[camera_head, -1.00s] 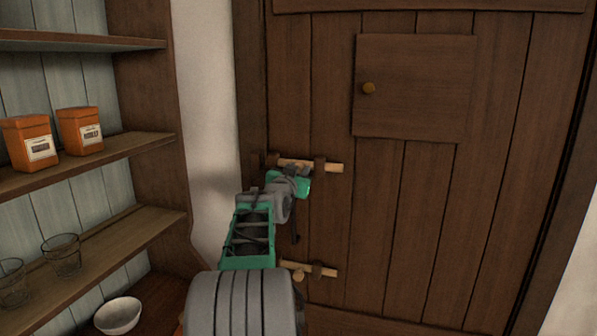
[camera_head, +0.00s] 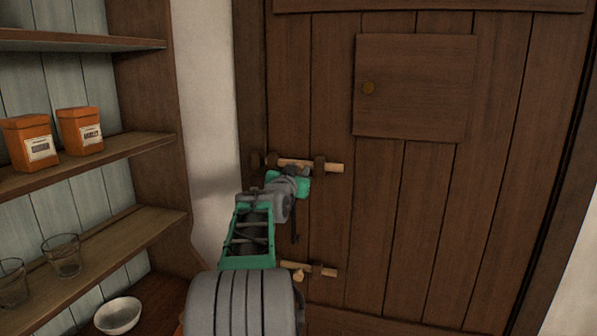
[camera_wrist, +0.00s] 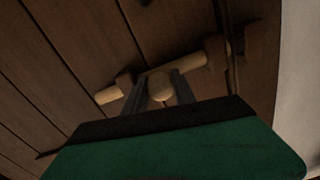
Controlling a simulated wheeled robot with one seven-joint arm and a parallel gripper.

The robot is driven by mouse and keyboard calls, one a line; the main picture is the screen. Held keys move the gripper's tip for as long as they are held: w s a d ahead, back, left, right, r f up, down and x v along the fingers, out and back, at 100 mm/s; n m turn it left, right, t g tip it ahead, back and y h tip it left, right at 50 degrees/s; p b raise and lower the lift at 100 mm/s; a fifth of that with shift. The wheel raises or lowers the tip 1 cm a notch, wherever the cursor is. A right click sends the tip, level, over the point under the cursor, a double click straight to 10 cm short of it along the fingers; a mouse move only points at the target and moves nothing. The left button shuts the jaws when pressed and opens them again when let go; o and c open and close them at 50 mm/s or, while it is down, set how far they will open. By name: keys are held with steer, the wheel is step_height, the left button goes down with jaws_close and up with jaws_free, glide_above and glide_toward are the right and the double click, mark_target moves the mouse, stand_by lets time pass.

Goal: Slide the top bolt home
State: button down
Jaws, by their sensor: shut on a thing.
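The top bolt (camera_head: 332,168) is a pale wooden rod lying across the door's left edge, through a dark bracket (camera_head: 320,164). Its knob (camera_wrist: 160,87) sits between the two fingers of my gripper (camera_wrist: 161,80) in the wrist view, and the gripper is shut on it. In the head view my gripper (camera_head: 297,171) is at the bolt, left of that bracket, and hides the knob. The bolt's frame-side end (camera_wrist: 204,59) is close to the brackets at the door edge (camera_wrist: 232,48); I cannot tell if it enters them.
A lower bolt (camera_head: 327,272) with its own knob is below, near my arm. A hatch (camera_head: 415,88) is set in the door (camera_head: 450,220). At left, shelves (camera_head: 110,155) hold orange packets (camera_head: 80,130), glasses (camera_head: 65,258) and a white bowl (camera_head: 118,315).

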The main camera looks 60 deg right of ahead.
steer(key=w, duration=0.3)
steer(key=w+b, duration=0.1)
steer(key=shift+w+a+r, duration=0.15)
steer(key=shift+w+a, duration=0.25)
steer(key=c, duration=1)
jaws_free()
steer(key=shift+w, duration=0.15)
steer(key=shift+c, duration=0.2)
steer(key=s+a+b, duration=0.1)
steer(key=a+b, duration=0.2)
steer(key=a, duration=0.4)
steer(key=shift+s+a+b, duration=0.3)
steer(key=shift+s, duration=0.05)
